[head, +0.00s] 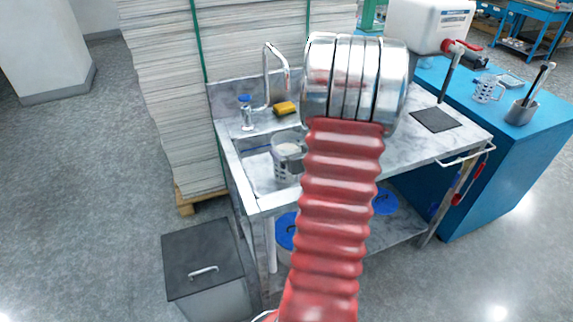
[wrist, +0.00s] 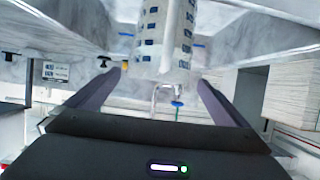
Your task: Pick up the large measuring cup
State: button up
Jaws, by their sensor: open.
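A large clear measuring cup (head: 279,166) with dark markings stands in the sink in the head view, partly hidden by my arm and a grey part that may be my gripper. In the wrist view, a pale cup with blue markings (wrist: 165,38) fills the top middle and is cut off by the frame edge. My gripper (wrist: 162,78) is open, with its two dark fingers spread either side of the cup's line. Whether the cup stands between the fingertips or just beyond them is hard to tell. No contact shows.
The sink (head: 247,168) has walls around the cup, with a tap (head: 268,75) behind and a yellow sponge (head: 285,108) on its back rim. A smaller measuring cup (head: 487,88) stands on the blue bench (head: 530,135). Paper stacks (head: 165,95) rise at the left.

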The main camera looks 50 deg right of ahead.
aim_at(287, 146)
jog(key=shift+w+d+f, duration=0.2)
jog(key=shift+w, duration=0.2)
jog(key=x, duration=0.5)
jog(key=shift+a+f, duration=0.1)
jog(key=shift+f, duration=0.2)
jog(key=shift+c, duration=0.5)
jog(key=c, duration=1.9)
jog(key=shift+r, duration=0.1)
jog(key=shift+c, duration=0.5)
